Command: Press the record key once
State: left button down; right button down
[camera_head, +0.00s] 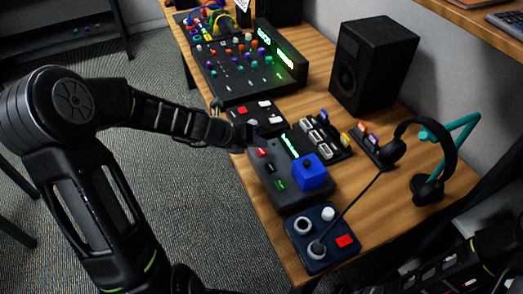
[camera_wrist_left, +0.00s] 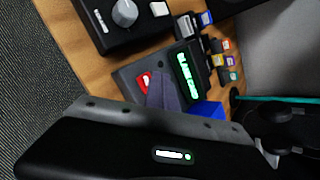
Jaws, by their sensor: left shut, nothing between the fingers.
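A dark recorder box (camera_head: 300,201) with a lit green display lies on the desk. Its red key (camera_head: 261,152), which I take as the record key, is at its far left corner. Black and green keys follow along its left side, and a blue block with a dark knob stands on it. My left gripper (camera_head: 257,141) is shut and empty, just beside the red key. In the left wrist view the red key (camera_wrist_left: 145,80) is partly hidden by the gripper's fingers (camera_wrist_left: 168,92). I cannot tell whether they touch it. My right gripper is out of view.
A small pad with red and white keys (camera_head: 244,110) lies behind the recorder, and a mixer (camera_head: 225,78) beyond. A navy box with a red button (camera_head: 319,252) is in front. A speaker (camera_head: 372,65) and a headphone stand (camera_head: 428,190) stand to the right.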

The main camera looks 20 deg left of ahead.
aim_at(259, 153)
pick_arm(q)
jog(key=shift+f, duration=0.15)
jog(key=shift+f+b, duration=0.3)
jog(key=shift+f+b, duration=0.3)
jog(key=shift+f, duration=0.05)
dwell(0.8)
dwell(0.3)
jog(key=shift+r+p, duration=0.8)
jog(key=shift+p, duration=0.1)
notch_tip(259, 153, up, 5)
jog(key=p, duration=0.5)
